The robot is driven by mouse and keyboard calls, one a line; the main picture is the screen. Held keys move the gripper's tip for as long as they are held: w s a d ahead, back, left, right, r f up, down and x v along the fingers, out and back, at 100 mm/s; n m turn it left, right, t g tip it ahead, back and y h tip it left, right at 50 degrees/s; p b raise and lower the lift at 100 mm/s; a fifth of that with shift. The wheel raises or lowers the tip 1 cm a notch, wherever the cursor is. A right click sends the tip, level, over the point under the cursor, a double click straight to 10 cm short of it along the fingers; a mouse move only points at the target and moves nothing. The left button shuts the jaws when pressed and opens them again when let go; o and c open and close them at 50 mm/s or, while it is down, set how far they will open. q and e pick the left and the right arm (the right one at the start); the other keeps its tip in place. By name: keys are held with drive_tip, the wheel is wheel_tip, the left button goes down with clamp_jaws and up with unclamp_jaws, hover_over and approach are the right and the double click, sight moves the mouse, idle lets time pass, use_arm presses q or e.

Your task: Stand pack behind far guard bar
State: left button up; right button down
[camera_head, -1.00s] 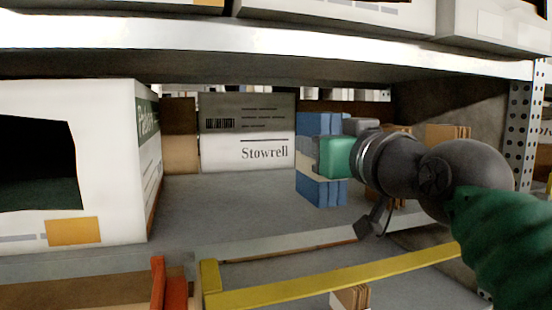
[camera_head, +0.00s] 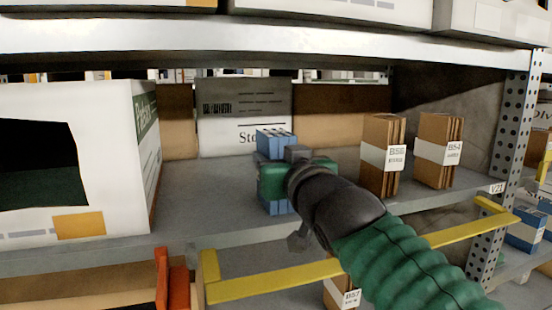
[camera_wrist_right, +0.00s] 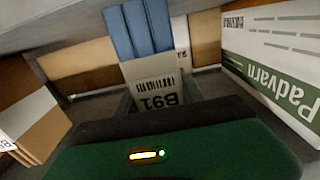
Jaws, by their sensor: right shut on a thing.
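My right gripper (camera_head: 284,168) is shut on a blue pack (camera_head: 273,142) with a white band. The wrist view shows the pack (camera_wrist_right: 138,30) with its label, B91, upside down in that picture. The pack looks upright over the front part of the grey shelf (camera_head: 200,195), in front of the Stowrell box. I cannot tell whether its base touches the shelf. A yellow guard bar (camera_head: 270,284) runs along the front, lower than the shelf edge; my right arm covers part of it. My left gripper is not in view.
Two brown banded packs, B55 (camera_head: 380,165) and B54 (camera_head: 437,150), stand right of the blue pack. A Padvarn box (camera_head: 85,160) stands left and a Stowrell box (camera_head: 243,100) behind. Another shelf beam (camera_head: 270,42) crosses above. An orange-red bracket (camera_head: 170,280) is at lower left.

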drive_tip(key=c, duration=1)
unclamp_jaws()
drive_tip(key=shift+w+f, duration=0.15)
drive_tip(key=shift+w, duration=0.05)
drive_tip(key=shift+o, duration=1.3)
drive_tip(key=shift+w+f, duration=0.1)
drive_tip(key=shift+w, duration=0.45)
drive_tip(key=shift+s+r+p, duration=0.25)
drive_tip(key=shift+r+p, duration=0.05)
drive_tip(key=shift+p, duration=0.05)
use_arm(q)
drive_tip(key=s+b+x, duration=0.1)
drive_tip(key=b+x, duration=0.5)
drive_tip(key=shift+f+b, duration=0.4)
use_arm(e)
drive_tip(key=v, duration=1.2)
drive_tip(key=shift+s+d, duration=0.15)
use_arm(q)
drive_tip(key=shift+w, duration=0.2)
